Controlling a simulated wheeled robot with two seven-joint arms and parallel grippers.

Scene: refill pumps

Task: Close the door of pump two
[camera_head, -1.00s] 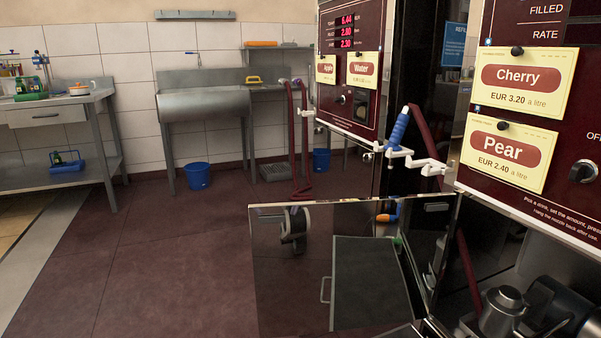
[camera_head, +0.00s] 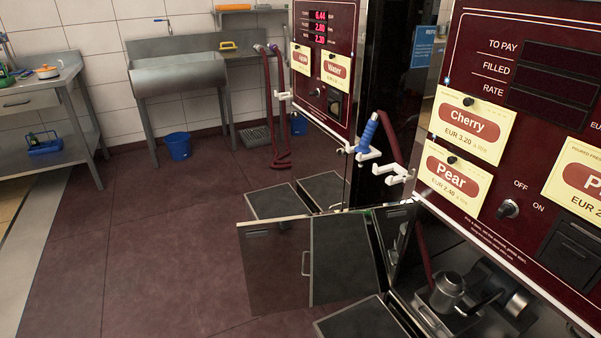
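The near pump (camera_head: 522,120) is a dark red cabinet with Cherry and Pear cards. I see no number that tells me whether it is pump two. A shiny, mirror-like lower door (camera_head: 272,270) stands open at its base and sticks out to the left over the floor. A dark panel with a handle shows on its face, perhaps a reflection. The open compartment holds a metal pump unit (camera_head: 447,292) and a red hose. The far pump (camera_head: 345,60) has Apple and Water cards. Neither of my grippers is in view.
A blue-handled nozzle (camera_head: 368,132) hangs on a white holder between the pumps. Dark floor plates (camera_head: 277,202) lie before the far pump. A sink (camera_head: 180,75), a blue bucket (camera_head: 178,146) and a side table (camera_head: 45,105) stand at the back. The red floor left of the door is clear.

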